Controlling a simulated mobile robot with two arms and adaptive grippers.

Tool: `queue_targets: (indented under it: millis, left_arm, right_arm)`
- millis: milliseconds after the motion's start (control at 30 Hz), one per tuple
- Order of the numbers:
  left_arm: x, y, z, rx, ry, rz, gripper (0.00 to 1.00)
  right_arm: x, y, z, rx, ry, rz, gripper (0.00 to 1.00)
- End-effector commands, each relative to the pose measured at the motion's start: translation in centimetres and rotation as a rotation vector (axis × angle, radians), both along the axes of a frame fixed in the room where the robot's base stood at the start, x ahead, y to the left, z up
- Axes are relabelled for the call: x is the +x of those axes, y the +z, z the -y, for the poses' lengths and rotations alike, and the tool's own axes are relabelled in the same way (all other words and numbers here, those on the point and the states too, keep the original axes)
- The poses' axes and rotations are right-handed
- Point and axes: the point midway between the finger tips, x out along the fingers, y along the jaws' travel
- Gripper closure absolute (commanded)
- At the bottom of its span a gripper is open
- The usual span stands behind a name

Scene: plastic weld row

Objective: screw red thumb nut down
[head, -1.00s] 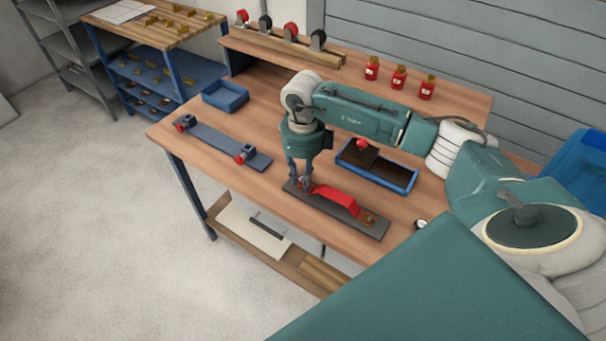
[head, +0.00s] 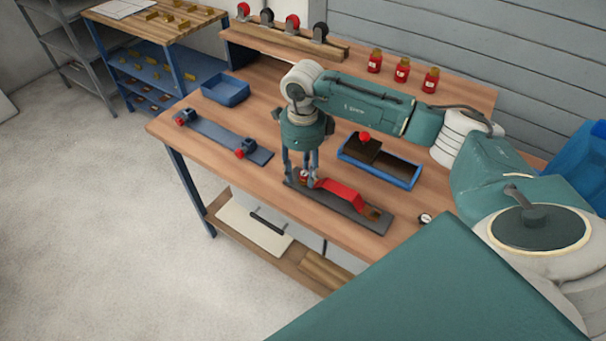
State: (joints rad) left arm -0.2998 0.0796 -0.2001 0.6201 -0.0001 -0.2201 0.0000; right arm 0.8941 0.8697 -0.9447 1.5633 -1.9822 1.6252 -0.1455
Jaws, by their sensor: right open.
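A dark fixture plate (head: 372,222) lies near the front edge of the wooden workbench, with a red bracket-like piece (head: 343,194) along its top. A small red thing, which looks like the thumb nut (head: 304,175), shows at the plate's left end, partly hidden by my fingers. My right gripper (head: 302,181) points down over that end with its fingers apart on either side of the small red thing. Whether the fingers touch it I cannot tell. My left gripper is out of view.
A blue tray (head: 406,184) with dark contents and a red knob (head: 364,136) stands behind the plate. A blue-grey strip (head: 222,139) with two red-knobbed clamps lies to the left, near an empty blue bin (head: 226,91). Red bottles (head: 402,71) stand at the back.

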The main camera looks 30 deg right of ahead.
Motion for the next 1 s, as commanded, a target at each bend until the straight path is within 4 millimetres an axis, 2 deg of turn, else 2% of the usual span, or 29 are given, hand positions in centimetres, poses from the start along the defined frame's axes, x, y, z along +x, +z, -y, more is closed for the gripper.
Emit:
queue_targets:
  millis: [33, 400, 800, 1000]
  left_arm:
    - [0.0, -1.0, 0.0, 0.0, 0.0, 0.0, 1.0]
    - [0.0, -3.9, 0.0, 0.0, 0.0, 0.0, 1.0]
    - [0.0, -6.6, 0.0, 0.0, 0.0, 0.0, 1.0]
    - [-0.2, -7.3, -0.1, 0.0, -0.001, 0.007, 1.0]
  right_arm:
    - [0.0, -0.5, 0.7, -0.014, 0.07, 0.002, 0.6]
    - [-0.1, -0.5, 0.7, -0.013, 0.648, 0.002, 0.6]
    - [-0.1, -0.5, 0.7, -0.012, 1.264, 0.004, 0.6]
    - [-0.2, -0.4, 0.6, -0.011, 1.518, 0.004, 0.6]
